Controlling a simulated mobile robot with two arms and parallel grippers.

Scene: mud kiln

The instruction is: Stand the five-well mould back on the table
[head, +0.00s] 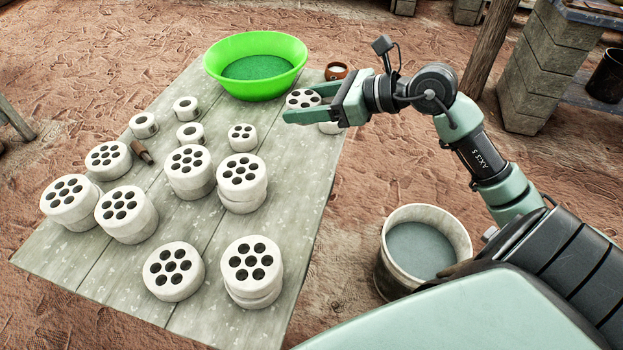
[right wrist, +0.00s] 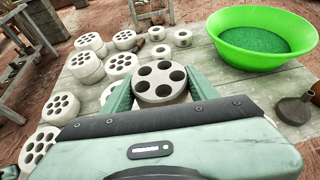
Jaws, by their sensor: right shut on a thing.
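The five-well mould (right wrist: 160,82) is a pale round block with dark holes in its upward face. It sits between the two fingers of my right gripper (right wrist: 160,92) in the right wrist view, holes up and roughly level. In the head view my right gripper (head: 303,103) is shut on this mould (head: 303,98) over the table's right side, near the green basin. Its lower part is hidden by a finger, so I cannot tell whether it touches the table (head: 215,240). My left gripper is not in view.
Several white moulds with more holes (head: 188,172) stand on the table, some stacked. Small white rings (head: 144,125) are behind them. A green basin (head: 255,65) and a small brown pot (head: 336,71) are at the far end. A bucket (head: 425,248) stands right of the table.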

